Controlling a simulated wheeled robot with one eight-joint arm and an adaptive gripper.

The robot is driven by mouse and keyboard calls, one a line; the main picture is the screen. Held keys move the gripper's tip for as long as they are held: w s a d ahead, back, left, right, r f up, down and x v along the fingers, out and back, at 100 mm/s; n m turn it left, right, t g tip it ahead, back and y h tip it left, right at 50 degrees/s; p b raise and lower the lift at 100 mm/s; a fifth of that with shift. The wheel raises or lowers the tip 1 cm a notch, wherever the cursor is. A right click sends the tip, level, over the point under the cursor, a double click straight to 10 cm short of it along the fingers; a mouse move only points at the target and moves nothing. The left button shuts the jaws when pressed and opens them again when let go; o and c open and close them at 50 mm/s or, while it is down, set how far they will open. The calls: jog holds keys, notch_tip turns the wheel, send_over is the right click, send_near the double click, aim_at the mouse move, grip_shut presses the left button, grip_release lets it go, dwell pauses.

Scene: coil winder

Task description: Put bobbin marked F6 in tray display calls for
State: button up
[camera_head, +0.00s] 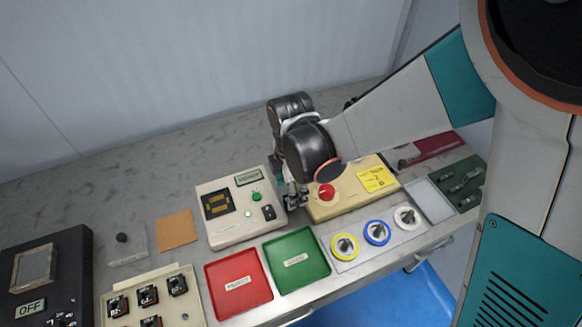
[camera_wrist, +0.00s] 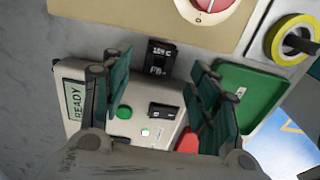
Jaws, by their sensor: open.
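In the wrist view, a black bobbin (camera_wrist: 158,58) with a white label that seems to read F6 lies between the spread fingers of my gripper (camera_wrist: 160,92), beside the white console. No finger visibly touches it. In the head view, my gripper (camera_head: 294,197) points down between the console and the beige box, and I cannot make out the bobbin there. The console's dark display (camera_head: 216,204) shows orange marks too small to read; its small screen (camera_wrist: 76,100) reads READY. The red tray (camera_head: 239,284) and green tray (camera_head: 296,261) look empty; their labels are unreadable.
The beige box (camera_head: 345,200) with a red knob stands right of my gripper. A plate with yellow, blue and white rings (camera_head: 377,233) is at the front right. A cream rack (camera_head: 150,296) of several black labelled blocks and a dark OFF unit (camera_head: 45,270) stand left.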

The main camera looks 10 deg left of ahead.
notch_tip(320, 180, down, 4)
jog(key=shift+b, duration=0.75)
jog(key=shift+r, duration=0.1)
jog(key=shift+c, duration=0.6)
jog(key=c, duration=1.1)
